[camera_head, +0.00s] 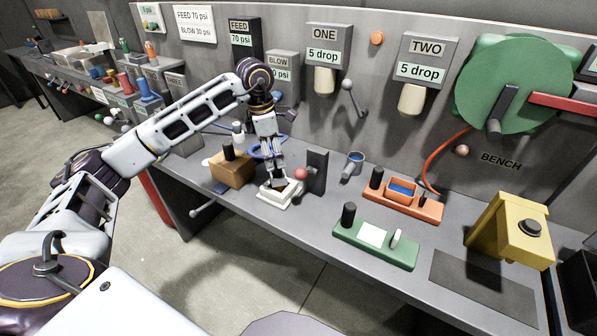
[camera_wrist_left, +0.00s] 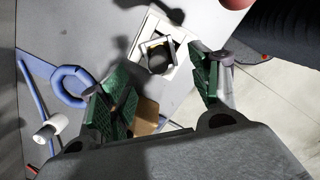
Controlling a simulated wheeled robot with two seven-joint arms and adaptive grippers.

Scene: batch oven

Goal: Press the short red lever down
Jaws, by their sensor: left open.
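Part of the red ball (camera_wrist_left: 236,3) also shows at the top edge of the left wrist view. My left gripper (camera_head: 276,178) points down over a white square fixture (camera_head: 282,198), just left of the red ball and apart from it. In the left wrist view its jaws (camera_wrist_left: 158,76) are spread and empty, with the white fixture (camera_wrist_left: 172,74) beyond them. My right gripper is not in view.
A tan block with a black knob (camera_head: 232,168) stands left of the gripper. A green base (camera_head: 375,244), an orange base (camera_head: 402,203) and a yellow box (camera_head: 508,230) stand to the right. A green wheel with a longer red bar (camera_head: 566,104) is on the back panel.

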